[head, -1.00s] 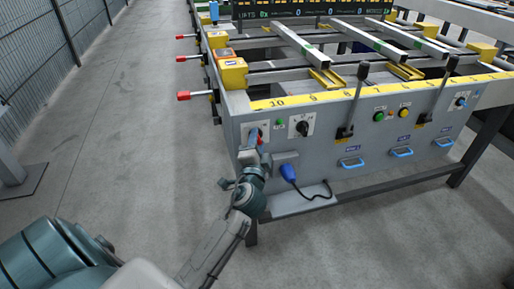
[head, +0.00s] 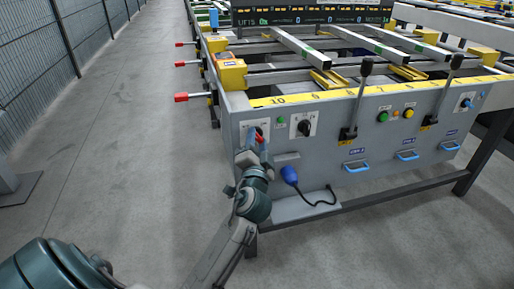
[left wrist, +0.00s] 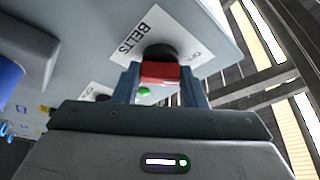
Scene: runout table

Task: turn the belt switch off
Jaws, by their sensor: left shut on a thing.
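The belt switch is a dark round knob with a red handle on a white plate marked BELTS (left wrist: 128,42), on the table's grey front panel. In the left wrist view its red handle (left wrist: 160,73) sits between the two fingers of my left gripper (left wrist: 161,88), which is shut on it. In the head view my left gripper (head: 251,152) is at the panel's left end, and a bit of the red handle (head: 259,136) shows there. The fingers partly hide the switch, and I cannot tell which setting it points to. My right gripper is not in view.
To the right of the switch are a black rotary knob (head: 303,126), a green button (head: 382,117) and black levers (head: 359,98). A blue plug (head: 290,175) with a black cable hangs below. Red-tipped handles (head: 181,97) stick out left.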

